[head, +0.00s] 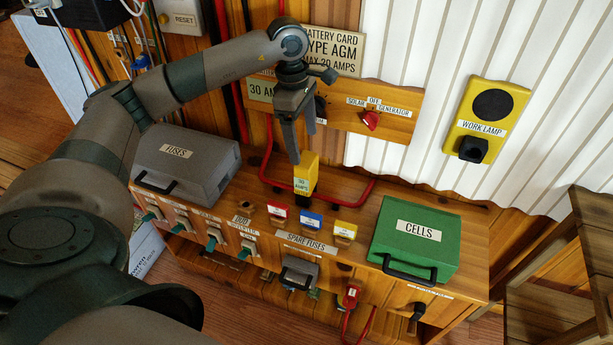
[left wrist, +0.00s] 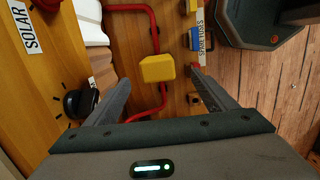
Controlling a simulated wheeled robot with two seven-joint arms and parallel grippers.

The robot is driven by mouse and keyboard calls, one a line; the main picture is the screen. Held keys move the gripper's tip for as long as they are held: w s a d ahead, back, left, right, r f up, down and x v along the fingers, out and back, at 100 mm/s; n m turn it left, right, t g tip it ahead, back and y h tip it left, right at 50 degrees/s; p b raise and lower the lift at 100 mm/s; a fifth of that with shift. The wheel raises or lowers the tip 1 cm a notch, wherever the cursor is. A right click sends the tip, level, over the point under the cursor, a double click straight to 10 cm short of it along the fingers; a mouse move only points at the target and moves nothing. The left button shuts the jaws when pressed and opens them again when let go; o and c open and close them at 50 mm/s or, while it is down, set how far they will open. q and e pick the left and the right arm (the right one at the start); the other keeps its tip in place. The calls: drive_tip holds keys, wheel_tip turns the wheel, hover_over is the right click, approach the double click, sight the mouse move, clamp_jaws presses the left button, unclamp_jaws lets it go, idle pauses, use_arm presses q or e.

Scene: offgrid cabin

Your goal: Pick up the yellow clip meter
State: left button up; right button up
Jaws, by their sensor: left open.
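The yellow clip meter (head: 305,172) stands upright on the wooden bench top, with a label and a dark lower end. In the left wrist view the yellow clip meter (left wrist: 157,68) shows as a yellow block between the fingers, beside or over the red cable (left wrist: 155,35). I cannot tell if it is clipped round the cable. My left gripper (head: 302,148) is open and empty, pointing down just above the meter. In the left wrist view its fingers (left wrist: 160,76) sit apart on either side of the meter. My right gripper is not in view.
A grey FUSES box (head: 185,160) stands left of the meter and a green CELLS box (head: 415,238) right. Red, blue and yellow spare fuses (head: 311,220) lie in front. A panel with a red knob (head: 370,120) is behind. A yellow work lamp (head: 487,118) hangs right.

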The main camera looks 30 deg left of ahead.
sight(306, 161)
use_arm(q)
drive_tip(key=f, duration=0.3)
drive_tip(key=f+p, duration=0.1)
drive_tip(key=f, duration=0.2)
drive_tip(key=d+f, duration=0.1)
drive_tip(key=f, duration=0.2)
drive_tip(key=shift+w+f, duration=0.15)
drive_tip(key=shift+f, duration=0.45)
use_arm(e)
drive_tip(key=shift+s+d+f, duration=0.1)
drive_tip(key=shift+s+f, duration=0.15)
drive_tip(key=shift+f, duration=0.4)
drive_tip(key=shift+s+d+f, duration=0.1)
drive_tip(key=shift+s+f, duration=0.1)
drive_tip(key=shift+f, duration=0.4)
use_arm(q)
drive_tip(key=shift+f, duration=0.25)
drive_tip(key=shift+w+f+p, duration=0.15)
drive_tip(key=shift+f+p, duration=0.25)
drive_tip(key=shift+f, duration=0.8)
drive_tip(key=shift+w+f+p, duration=0.15)
drive_tip(key=shift+f+p, duration=0.2)
drive_tip(key=shift+f, duration=0.85)
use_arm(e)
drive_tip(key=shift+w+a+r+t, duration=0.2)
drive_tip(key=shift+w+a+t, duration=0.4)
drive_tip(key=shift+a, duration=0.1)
use_arm(q)
drive_tip(key=c, duration=1.4)
drive_tip(key=shift+r, duration=0.15)
